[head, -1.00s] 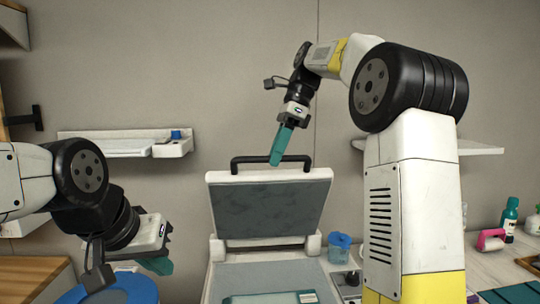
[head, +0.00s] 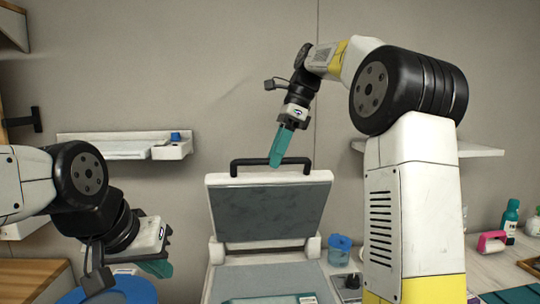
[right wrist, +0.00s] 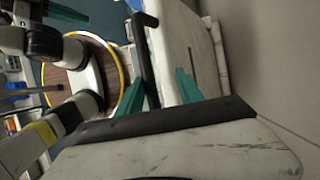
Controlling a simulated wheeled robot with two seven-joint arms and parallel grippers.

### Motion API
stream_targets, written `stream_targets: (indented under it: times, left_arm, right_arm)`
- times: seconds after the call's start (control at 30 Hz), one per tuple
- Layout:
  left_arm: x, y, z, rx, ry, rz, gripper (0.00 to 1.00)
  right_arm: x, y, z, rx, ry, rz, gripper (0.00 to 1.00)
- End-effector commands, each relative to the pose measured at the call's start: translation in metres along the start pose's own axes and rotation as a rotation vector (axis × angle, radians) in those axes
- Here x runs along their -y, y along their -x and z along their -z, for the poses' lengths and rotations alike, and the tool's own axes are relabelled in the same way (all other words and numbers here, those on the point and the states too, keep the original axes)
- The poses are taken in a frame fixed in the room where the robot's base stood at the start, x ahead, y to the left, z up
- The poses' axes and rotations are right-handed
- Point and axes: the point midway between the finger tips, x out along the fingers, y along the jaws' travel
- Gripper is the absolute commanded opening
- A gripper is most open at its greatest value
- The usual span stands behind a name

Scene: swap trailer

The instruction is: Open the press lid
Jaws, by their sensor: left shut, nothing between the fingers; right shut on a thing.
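The press lid (head: 268,214) stands raised and tilted back above the white press base (head: 213,285) in the head view. Its black bar handle (head: 240,163) runs along the lid's top edge. My right gripper (head: 275,163) reaches down from above and is shut on the handle. In the right wrist view the black handle (right wrist: 146,55) passes between my two teal fingers (right wrist: 155,93), with the pale lid (right wrist: 178,30) beside it. My left gripper (head: 160,269) is shut and empty at the lower left, apart from the press. Its tips are partly hidden.
A blue round item (head: 130,290) lies below my left gripper. A blue cup (head: 339,248) stands close to the right of the press. A wall shelf (head: 110,147) hangs behind at left.

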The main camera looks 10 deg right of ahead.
Motion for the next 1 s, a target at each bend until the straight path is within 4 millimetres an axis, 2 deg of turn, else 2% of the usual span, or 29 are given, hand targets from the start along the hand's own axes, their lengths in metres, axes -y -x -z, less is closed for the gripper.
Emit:
stream_targets:
  times: [0.17,0.43,0.6,0.8,1.0]
  left_arm:
    - [0.0,0.0,0.0,0.0,0.0,0.0,0.0]
    - [0.0,0.0,0.0,0.0,0.0,0.0,0.0]
    - [0.0,0.0,0.0,0.0,0.0,0.0,0.0]
    - [0.0,0.0,0.0,0.0,0.0,0.0,0.0]
    - [0.0,0.0,0.0,0.0,0.0,0.0,0.0]
  right_arm:
    - [0.002,0.006,0.0,0.001,0.0,0.004,0.38]
    - [0.002,0.047,0.0,0.001,-0.001,0.006,0.38]
    - [0.001,0.065,0.0,0.0,0.001,0.002,0.38]
    - [0.0,0.075,0.001,0.001,0.0,0.002,0.38]
    - [0.0,0.075,0.0,0.0,0.0,0.001,0.38]
